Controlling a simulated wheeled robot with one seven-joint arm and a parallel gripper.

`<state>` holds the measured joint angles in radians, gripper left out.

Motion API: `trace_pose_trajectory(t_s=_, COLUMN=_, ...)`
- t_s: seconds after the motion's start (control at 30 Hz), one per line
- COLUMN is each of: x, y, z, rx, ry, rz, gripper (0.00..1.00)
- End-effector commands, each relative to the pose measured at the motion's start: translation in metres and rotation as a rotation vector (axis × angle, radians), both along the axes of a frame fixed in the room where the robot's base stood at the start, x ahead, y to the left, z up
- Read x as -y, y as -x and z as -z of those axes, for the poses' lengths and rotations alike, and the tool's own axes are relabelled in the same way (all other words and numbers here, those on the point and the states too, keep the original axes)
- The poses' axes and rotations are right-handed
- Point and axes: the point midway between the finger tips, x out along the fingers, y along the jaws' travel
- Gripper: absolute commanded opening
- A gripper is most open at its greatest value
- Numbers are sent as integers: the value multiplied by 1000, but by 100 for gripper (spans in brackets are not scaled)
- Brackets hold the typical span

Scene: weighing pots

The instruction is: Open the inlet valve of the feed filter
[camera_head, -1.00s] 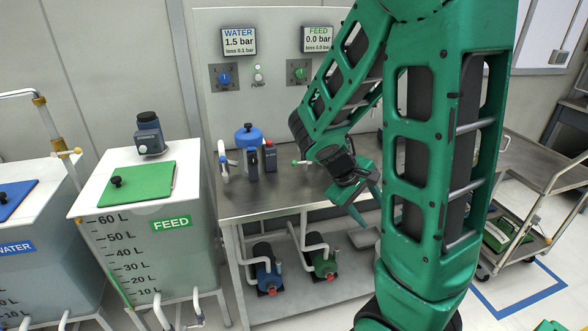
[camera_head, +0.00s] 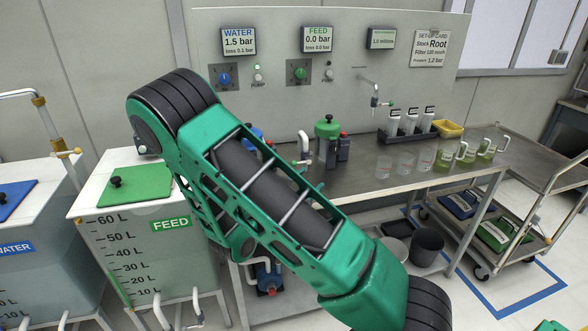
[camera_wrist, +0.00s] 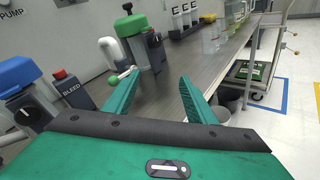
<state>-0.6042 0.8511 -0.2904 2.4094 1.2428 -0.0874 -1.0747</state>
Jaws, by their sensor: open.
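The feed filter (camera_head: 327,130), with a green lid and dark housings, stands on the steel bench. In the wrist view the filter (camera_wrist: 130,26) is at upper centre-left, beyond my fingers. A white pipe (camera_wrist: 108,52) rises at its left. A small lever with a green ball end (camera_wrist: 113,80) sits low by that pipe; it looks like the inlet valve, and its exact setting is hard to tell. My gripper (camera_wrist: 160,76) is open and empty, with its left finger close to the lever in the picture; I cannot tell whether they touch. My arm hides the gripper in the head view.
The blue-lidded water filter (camera_wrist: 20,75) and a red-topped bleed part (camera_wrist: 68,88) are close on the left. Several glass beakers (camera_head: 405,162) and a rack (camera_head: 408,133) stand on the right. The feed display (camera_head: 317,39) reads 0.0 bar. Bench between is clear.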

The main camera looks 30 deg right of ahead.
Motion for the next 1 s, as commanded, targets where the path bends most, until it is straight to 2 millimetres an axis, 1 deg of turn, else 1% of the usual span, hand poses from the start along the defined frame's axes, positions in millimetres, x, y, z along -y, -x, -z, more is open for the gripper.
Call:
trace_pose_trajectory(t_s=0.03, x=-12, y=-10, z=4, rx=-38, ry=52, rz=-55, gripper=51)
trace_pose_trajectory(t_s=0.1, x=-27, y=-21, z=7, rx=-80, ry=116, rz=-119, gripper=51)
trace_pose_trajectory(t_s=0.2, x=-44, y=-32, z=10, rx=-125, ry=189, rz=-188, gripper=51)
trace_pose_trajectory(t_s=0.3, x=-55, y=-39, z=13, rx=-154, ry=234, rz=-232, gripper=51)
trace_pose_trajectory(t_s=0.4, x=-60, y=-43, z=14, rx=-167, ry=258, rz=-252, gripper=51)
trace_pose_trajectory(t_s=0.47, x=-58, y=-46, z=14, rx=-169, ry=261, rz=-256, gripper=51)
trace_pose_trajectory(t_s=0.57, x=-50, y=-53, z=14, rx=-169, ry=260, rz=-254, gripper=51)
trace_pose_trajectory(t_s=0.8, x=-17, y=-79, z=14, rx=-167, ry=258, rz=-251, gripper=51)
trace_pose_trajectory(t_s=1.0, x=6, y=-99, z=14, rx=-168, ry=257, rz=-253, gripper=51)
